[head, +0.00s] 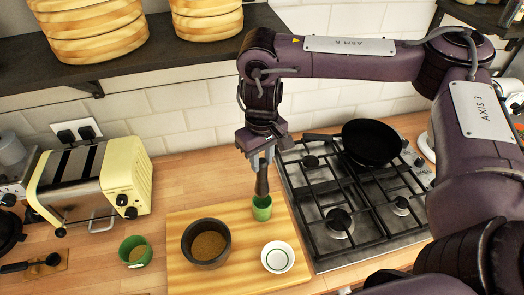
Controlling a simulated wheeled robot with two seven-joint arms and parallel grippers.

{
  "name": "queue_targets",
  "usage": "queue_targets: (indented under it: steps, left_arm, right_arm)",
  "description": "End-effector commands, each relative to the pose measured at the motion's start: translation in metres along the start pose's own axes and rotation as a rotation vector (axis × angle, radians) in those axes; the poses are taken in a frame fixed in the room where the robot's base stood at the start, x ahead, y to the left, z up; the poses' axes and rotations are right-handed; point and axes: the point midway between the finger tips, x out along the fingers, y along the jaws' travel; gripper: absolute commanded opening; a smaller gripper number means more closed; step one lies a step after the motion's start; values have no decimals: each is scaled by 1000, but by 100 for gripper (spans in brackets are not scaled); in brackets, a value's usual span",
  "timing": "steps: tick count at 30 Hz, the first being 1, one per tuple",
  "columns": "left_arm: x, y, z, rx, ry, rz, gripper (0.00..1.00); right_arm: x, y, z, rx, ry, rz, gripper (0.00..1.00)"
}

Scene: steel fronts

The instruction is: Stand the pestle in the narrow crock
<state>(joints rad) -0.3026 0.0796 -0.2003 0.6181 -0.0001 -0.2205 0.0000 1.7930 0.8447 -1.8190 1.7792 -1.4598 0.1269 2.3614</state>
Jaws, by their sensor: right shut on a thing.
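My right gripper (262,158) is shut on the upper part of the dark pestle (262,184), which it holds nearly upright. The pestle's lower end is at the mouth of a narrow green crock (262,210) near the back right of the wooden board (230,271). I cannot tell how far inside the crock the pestle reaches. A dark mortar (206,262) with brown grainy contents stands on the board to the left. My left gripper is not in view.
A small white bowl (277,257) stands on the board in front of the crock. A green cup (135,252) with brown contents is left of the board. The gas hob (345,215) with a black pan (371,143) lies right; a yellow toaster (92,183) stands left.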

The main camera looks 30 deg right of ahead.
Motion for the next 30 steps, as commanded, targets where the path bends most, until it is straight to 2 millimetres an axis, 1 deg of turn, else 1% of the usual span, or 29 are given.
queue_targets:
  steps: [4, 18, 24, 30]
  left_arm:
    - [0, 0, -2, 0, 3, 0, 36]
    - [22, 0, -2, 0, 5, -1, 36]
    - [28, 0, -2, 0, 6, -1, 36]
    - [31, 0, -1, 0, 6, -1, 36]
  right_arm:
    - [13, 0, 0, 1, -2, -1, 3]
    - [52, 0, 0, 1, 0, -1, 3]
    - [65, 0, 0, 1, 0, 0, 3]
    - [72, 0, 0, 1, 1, 0, 3]
